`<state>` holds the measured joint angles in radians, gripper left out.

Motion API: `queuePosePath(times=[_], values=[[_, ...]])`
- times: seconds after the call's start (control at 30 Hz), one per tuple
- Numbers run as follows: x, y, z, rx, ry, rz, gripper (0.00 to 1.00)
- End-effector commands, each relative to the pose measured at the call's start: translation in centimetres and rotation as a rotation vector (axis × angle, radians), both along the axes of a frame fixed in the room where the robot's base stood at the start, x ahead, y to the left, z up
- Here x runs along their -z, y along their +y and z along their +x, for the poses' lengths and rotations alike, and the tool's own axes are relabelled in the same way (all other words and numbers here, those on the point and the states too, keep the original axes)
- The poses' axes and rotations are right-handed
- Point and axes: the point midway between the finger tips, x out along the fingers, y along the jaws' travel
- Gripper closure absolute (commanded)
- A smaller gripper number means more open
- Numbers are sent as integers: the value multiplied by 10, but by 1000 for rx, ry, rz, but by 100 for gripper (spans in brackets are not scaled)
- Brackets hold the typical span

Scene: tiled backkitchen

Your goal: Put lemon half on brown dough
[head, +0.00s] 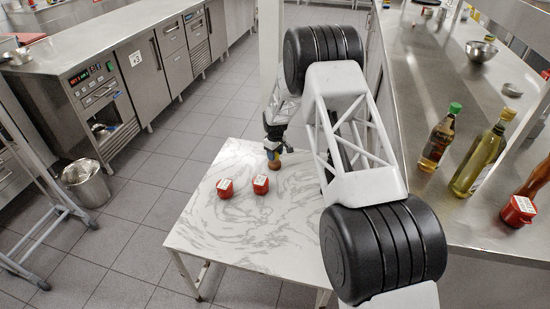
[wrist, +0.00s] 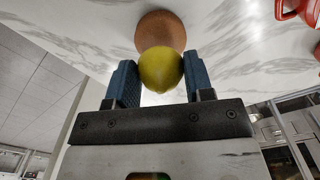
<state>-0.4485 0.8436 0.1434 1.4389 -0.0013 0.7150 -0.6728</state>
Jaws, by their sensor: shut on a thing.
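The yellow lemon half (wrist: 160,70) sits between the blue fingers of my gripper (wrist: 160,82) in the wrist view, and the gripper is shut on it. The brown dough (wrist: 160,30) is a round brown lump just beyond the lemon half, partly hidden by it. In the head view the dough (head: 274,164) stands on the white marbled table, directly below my gripper (head: 274,151). The lemon half is too small and covered to make out clearly there. I cannot tell whether the lemon half touches the dough.
Two red items with white tops, a left one (head: 225,188) and a right one (head: 261,184), stand on the marbled table (head: 240,235) near the dough. The table's front is clear. Bottles (head: 440,140) stand on the steel counter at right.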

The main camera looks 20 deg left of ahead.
Motion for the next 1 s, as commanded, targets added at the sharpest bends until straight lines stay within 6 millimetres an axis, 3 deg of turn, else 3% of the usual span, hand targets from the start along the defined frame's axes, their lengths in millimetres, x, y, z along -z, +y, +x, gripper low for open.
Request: queuePosePath(times=[0.23,0.73,0.77,0.8,0.9,1.0], values=[[20,0,0,0,0,-1,75],[25,0,0,0,0,0,75],[25,0,0,0,0,0,48],[25,0,0,0,0,0,42],[25,0,0,0,0,0,27],[25,0,0,0,0,0,27]])
